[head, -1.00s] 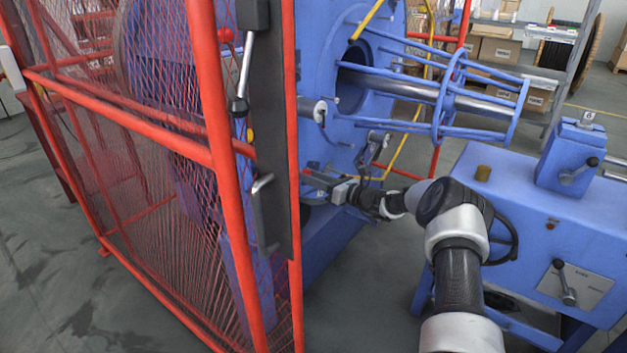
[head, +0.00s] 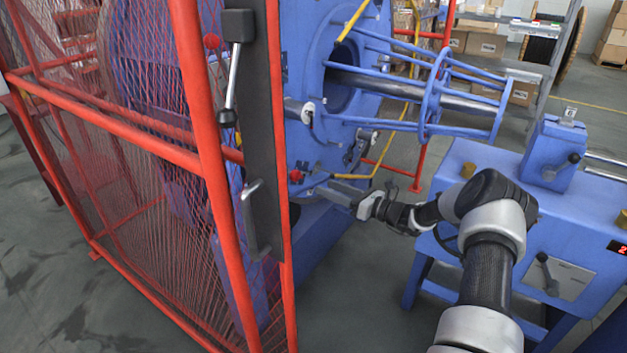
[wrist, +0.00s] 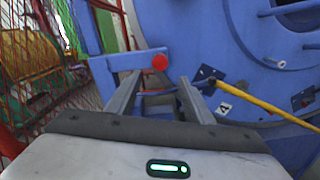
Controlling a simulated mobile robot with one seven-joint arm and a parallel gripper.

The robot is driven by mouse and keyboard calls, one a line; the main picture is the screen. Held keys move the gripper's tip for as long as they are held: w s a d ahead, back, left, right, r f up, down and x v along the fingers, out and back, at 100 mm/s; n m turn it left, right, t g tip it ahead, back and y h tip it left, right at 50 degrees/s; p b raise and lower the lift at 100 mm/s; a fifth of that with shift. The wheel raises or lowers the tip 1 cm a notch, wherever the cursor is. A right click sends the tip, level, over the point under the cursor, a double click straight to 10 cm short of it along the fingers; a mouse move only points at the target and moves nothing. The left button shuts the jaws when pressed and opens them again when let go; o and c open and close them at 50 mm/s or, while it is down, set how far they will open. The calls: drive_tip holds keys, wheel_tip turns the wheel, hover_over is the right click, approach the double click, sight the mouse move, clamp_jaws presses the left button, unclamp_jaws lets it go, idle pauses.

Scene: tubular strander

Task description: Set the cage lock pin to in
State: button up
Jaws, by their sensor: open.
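A round red knob (head: 296,175), which looks like the cage lock pin's head, shows just right of the cage's dark post in the head view. In the wrist view the red knob (wrist: 160,62) sits at the end of a blue bracket (wrist: 122,64), ahead of the fingertips. My gripper (head: 325,191) is open and empty, low beside the blue machine and to the right of the knob. In the wrist view the gripper's fingers (wrist: 160,80) stand apart, with the knob between and beyond them. The pin's shaft is hidden, so I cannot tell its position.
The red mesh cage (head: 130,140) and its dark post (head: 262,130) stand left of my gripper. A yellow bar (wrist: 265,105) runs at right in the wrist view. Grey floor (head: 350,300) lies clear between cage and cabinet.

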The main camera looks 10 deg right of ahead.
drive_tip(key=shift+v, duration=2.8)
